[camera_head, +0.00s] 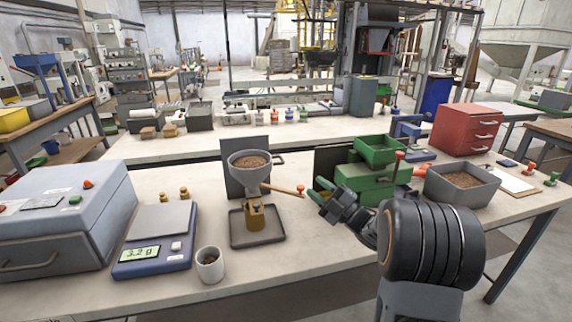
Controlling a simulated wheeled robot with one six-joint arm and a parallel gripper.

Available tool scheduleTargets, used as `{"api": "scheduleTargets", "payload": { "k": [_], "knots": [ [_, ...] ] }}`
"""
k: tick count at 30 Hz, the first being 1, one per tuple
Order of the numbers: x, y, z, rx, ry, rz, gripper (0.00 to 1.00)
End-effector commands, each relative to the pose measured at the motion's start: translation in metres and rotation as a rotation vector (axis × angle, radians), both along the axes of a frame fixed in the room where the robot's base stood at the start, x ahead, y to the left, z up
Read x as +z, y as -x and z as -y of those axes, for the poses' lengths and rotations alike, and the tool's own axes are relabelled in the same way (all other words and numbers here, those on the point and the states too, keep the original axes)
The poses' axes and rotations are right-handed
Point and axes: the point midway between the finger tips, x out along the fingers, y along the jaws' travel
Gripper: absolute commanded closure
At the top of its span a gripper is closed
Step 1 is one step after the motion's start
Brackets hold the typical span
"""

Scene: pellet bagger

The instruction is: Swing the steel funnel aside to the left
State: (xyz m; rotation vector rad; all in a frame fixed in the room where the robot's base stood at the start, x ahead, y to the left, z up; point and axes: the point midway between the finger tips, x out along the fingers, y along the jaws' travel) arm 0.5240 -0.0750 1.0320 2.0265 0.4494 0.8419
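The steel funnel (250,177) stands upright in the middle of the table, its bowl filled with brown pellets. A wooden handle (281,188) with an orange-red end reaches right from it. Below the funnel's spout is a small tan bag (257,226) on a dark square tray (272,237); the spout's end is hard to make out against the bag. My gripper (317,190) is just right of the handle's end, pointing toward it. Its two dark fingertips look parted, with nothing between them. The gripper and the handle appear apart.
A blue scale (152,258) reading about 3.2 g and a white cup (210,265) stand left and front of the tray. A grey machine (55,230) fills the far left. A green machine (365,182) and a grey pellet bin (462,185) stand right, behind my arm.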

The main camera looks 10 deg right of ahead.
Motion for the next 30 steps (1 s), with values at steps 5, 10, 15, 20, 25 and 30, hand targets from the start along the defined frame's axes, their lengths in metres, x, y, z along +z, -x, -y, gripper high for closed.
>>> {"api": "scheduleTargets", "payload": {
  "k": [5, 10, 15, 20, 25, 30],
  "knots": [
    [0.017, -0.024, -0.022, 0.005, 0.001, 0.001, 0.64],
    [0.029, -0.047, -0.041, 0.003, -0.001, 0.001, 0.64],
    [0.039, -0.066, -0.057, 0.002, -0.001, -0.001, 0.64],
    [0.045, -0.078, -0.066, 0.000, -0.001, -0.001, 0.64],
    [0.047, -0.084, -0.070, -0.001, -0.001, -0.002, 0.64],
    [0.048, -0.085, -0.071, -0.001, -0.001, -0.002, 0.64]
  ]
}}
